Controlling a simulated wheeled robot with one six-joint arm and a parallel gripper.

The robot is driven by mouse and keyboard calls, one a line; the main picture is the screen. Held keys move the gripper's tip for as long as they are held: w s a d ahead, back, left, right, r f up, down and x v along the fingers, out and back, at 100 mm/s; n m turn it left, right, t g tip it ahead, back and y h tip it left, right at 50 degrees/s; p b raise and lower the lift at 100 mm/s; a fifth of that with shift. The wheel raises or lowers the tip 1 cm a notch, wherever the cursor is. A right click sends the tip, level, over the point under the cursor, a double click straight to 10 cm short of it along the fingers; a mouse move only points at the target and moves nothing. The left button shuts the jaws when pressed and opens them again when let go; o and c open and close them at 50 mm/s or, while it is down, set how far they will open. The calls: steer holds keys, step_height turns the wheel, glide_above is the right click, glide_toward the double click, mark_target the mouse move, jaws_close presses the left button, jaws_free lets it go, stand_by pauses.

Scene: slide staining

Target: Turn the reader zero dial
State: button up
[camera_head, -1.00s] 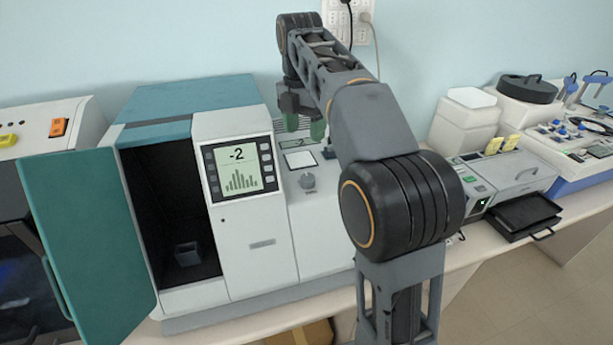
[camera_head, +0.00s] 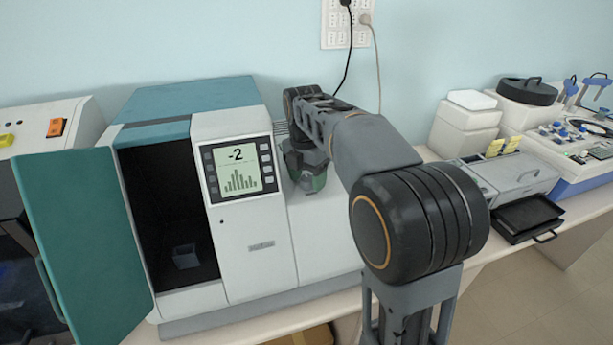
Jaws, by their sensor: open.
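The reader (camera_head: 260,220) is a white and teal machine with its teal door (camera_head: 85,240) swung open to the left. Its screen (camera_head: 238,168) reads "-2" above a bar graph.
A small holder (camera_head: 186,256) sits inside the dark open chamber. To the right are a grey device (camera_head: 510,172) with a black tray (camera_head: 528,217), and white containers (camera_head: 467,122). A wall outlet (camera_head: 346,25) with cables is behind. My arm covers the bench's middle.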

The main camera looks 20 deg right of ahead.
steer(key=shift+c, duration=0.4)
steer(key=c, duration=0.9)
steer(key=shift+o, duration=0.2)
steer(key=shift+m, duration=0.3)
steer(key=shift+r+m+p, duration=0.1)
steer(key=shift+m+p, duration=0.55)
steer(key=shift+m, duration=0.55)
steer(key=shift+m+p, duration=0.3)
steer(key=shift+m, duration=1)
